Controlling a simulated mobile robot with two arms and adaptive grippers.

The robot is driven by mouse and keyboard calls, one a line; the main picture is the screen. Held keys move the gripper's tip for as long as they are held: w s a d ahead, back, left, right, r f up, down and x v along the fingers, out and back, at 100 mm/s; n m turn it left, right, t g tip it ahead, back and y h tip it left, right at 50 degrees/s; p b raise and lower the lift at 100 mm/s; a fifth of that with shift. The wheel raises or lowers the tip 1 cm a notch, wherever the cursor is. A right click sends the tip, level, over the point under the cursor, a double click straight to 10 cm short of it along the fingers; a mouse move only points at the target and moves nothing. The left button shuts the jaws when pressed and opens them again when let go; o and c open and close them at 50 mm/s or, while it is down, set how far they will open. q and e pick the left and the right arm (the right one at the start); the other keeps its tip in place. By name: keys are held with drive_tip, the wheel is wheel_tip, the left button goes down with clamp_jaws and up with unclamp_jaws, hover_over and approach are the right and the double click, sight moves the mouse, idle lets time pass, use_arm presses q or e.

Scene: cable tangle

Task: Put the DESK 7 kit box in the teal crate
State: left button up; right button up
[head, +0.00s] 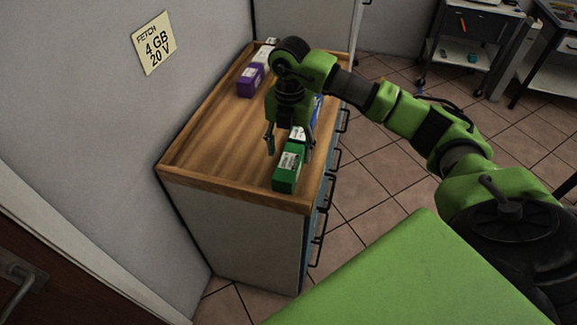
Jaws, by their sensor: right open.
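My right gripper (289,145) points down over the wooden cabinet top, its fingers open and apart. A green box with a white label (287,171) lies near the front right corner, below and just in front of the fingers. I cannot tell whether the fingers touch it. A blue box (317,108) shows partly behind the gripper. A purple box with a white end (250,80) lies at the back left. The labels are too small to read, so I cannot tell which box is DESK 7. No teal crate and no left gripper show.
The cabinet top (205,143) has a raised wooden rim and is bare at the left and front. A yellow note (153,44) on the wall reads "FETCH 4 GB 20 V". Trolleys (463,45) stand at the back right. Tiled floor (365,190) lies right of the cabinet.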

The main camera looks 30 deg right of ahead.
sight(289, 160)
wheel_tip(289, 160, down, 2)
drive_tip(key=shift+f+p, duration=0.15)
drive_tip(key=shift+p, duration=0.65)
wheel_tip(289, 160, down, 2)
drive_tip(key=shift+w+f+p, duration=0.1)
drive_tip(key=shift+f+p, duration=0.1)
drive_tip(key=shift+p, duration=0.1)
drive_tip(key=shift+f, duration=0.35)
drive_tip(key=shift+c, duration=0.9)
use_arm(q)
drive_tip(key=shift+w+d+r, duration=0.1)
drive_tip(key=shift+w+r, duration=0.95)
drive_tip(key=shift+r, duration=0.15)
use_arm(e)
drive_tip(key=shift+w, duration=0.1)
clamp_jaws()
